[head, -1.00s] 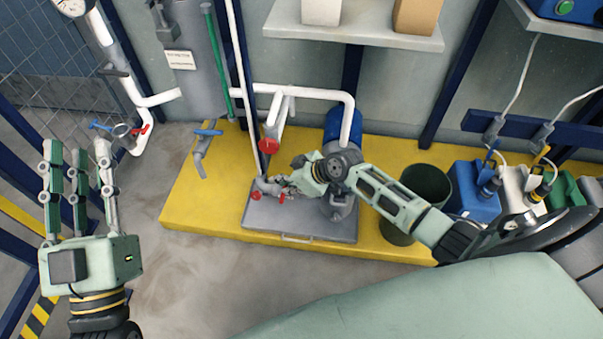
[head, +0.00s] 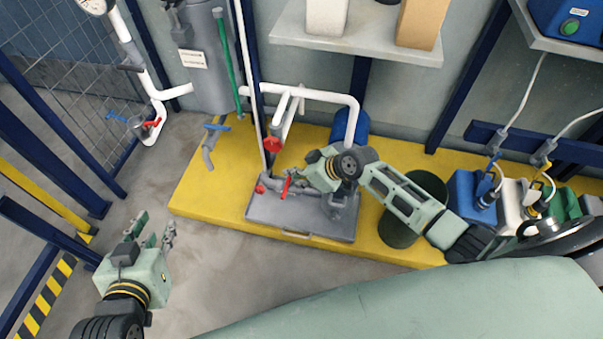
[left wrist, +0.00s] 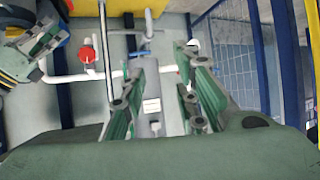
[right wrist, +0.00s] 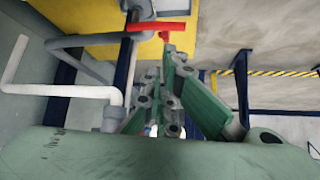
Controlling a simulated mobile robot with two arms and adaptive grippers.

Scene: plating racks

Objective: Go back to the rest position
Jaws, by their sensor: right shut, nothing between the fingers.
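My left gripper (head: 153,232) is in the lower left of the head view, over open floor, with its fingers pointing up and away. In the left wrist view its two fingers (left wrist: 162,88) stand apart with nothing between them. My right gripper (head: 302,178) is over the pump platform, close to the pipe fitting with a red lever (head: 286,187). In the right wrist view its fingers (right wrist: 163,88) are together and empty. The red lever (right wrist: 158,26) shows beyond the fingertips there, and I see no grip on it. The right fingertips are partly hard to make out in the head view.
A grey plate (head: 320,222) with pipework sits on a yellow platform (head: 205,200). A dark green bin (head: 400,228) stands beside my right arm, with a blue canister (head: 465,200) further right. A shelf (head: 375,38) overhangs the back. Blue posts and mesh line the left.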

